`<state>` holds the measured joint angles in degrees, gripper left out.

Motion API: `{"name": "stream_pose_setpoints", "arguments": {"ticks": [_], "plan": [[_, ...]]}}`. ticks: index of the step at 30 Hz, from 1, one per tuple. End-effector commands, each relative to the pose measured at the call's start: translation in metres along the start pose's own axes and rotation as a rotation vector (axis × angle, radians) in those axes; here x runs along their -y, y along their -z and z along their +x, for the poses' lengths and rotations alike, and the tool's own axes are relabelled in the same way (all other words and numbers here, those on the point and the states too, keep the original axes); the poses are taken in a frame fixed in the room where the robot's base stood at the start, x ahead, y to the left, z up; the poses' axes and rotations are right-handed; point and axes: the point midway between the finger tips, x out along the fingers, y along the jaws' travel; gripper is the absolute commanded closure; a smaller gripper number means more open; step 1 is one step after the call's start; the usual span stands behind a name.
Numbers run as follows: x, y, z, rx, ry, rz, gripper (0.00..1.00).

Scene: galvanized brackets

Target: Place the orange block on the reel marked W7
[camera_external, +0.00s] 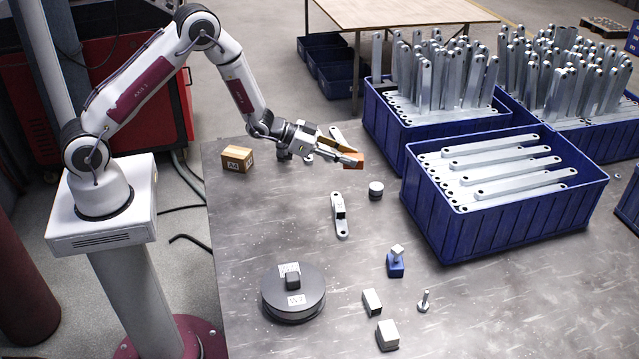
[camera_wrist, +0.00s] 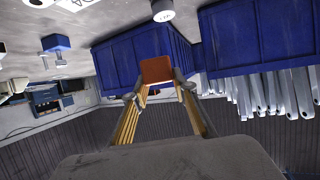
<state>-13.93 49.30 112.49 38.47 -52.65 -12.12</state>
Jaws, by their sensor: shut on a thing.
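My gripper (camera_external: 345,156) is shut on the orange block (camera_external: 353,160) and holds it above the table, toward its far side. The block also shows between the fingertips in the wrist view (camera_wrist: 157,70). The dark round reel (camera_external: 293,302) lies flat near the front left of the table, well apart from my gripper. It carries pale labels, too small to read surely. A small dark block (camera_external: 293,281) sits on top of the reel. In the wrist view I cannot make out the reel.
A cardboard box (camera_external: 237,159) stands at the table's back left. A bracket (camera_external: 341,227), a white-topped cylinder (camera_external: 376,192), a blue block (camera_external: 395,268), a bolt (camera_external: 424,302) and a white block (camera_external: 388,338) are scattered mid-table. A blue bin of brackets (camera_external: 500,225) borders the right.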

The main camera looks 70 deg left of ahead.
Motion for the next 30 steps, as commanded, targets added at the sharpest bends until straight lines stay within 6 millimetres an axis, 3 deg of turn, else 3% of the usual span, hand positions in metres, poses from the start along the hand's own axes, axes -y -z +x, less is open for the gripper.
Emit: {"name": "stream_pose_setpoints", "arguments": {"ticks": [6, 14, 23, 30], "plan": [[-0.073, 0.024, 0.006, -0.002, -0.171, 0.073, 0.98], [-0.159, 0.041, -0.001, -0.001, -0.384, 0.160, 0.98], [-0.253, 0.046, -0.029, -0.001, -0.643, 0.267, 0.98], [-0.317, 0.037, -0.068, 0.001, -0.859, 0.355, 0.98]]}}
